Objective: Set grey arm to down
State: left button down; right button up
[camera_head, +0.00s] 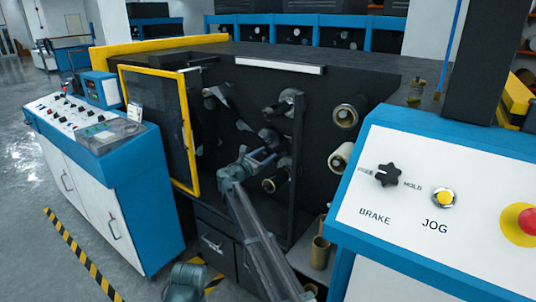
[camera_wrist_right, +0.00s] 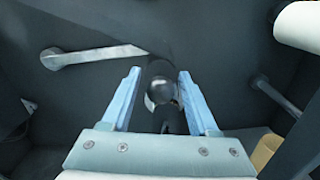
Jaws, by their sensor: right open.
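My right gripper (camera_head: 263,156) reaches into the dark machine front in the head view. In the right wrist view its two blue fingers (camera_wrist_right: 161,82) are open, one on each side of a dark round knob (camera_wrist_right: 162,90). The knob sits between the fingers with gaps visible on both sides; I cannot tell its depth. A light grey arm (camera_wrist_right: 98,55) lies nearly level on the dark panel, left of and beyond the fingers. Another grey bar (camera_wrist_right: 276,97) slopes down to the right. I cannot tell which one the task names.
Rollers with pale cores (camera_head: 347,113) stick out right of my gripper. A yellow-framed door (camera_head: 190,130) stands open on the left. A blue and white control panel (camera_head: 440,210) with brake knob, jog button and red button stands at right front.

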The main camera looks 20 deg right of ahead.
jog(key=shift+w+d, duration=0.45)
jog(key=shift+d, duration=0.15)
grip_shut()
dwell(1.2)
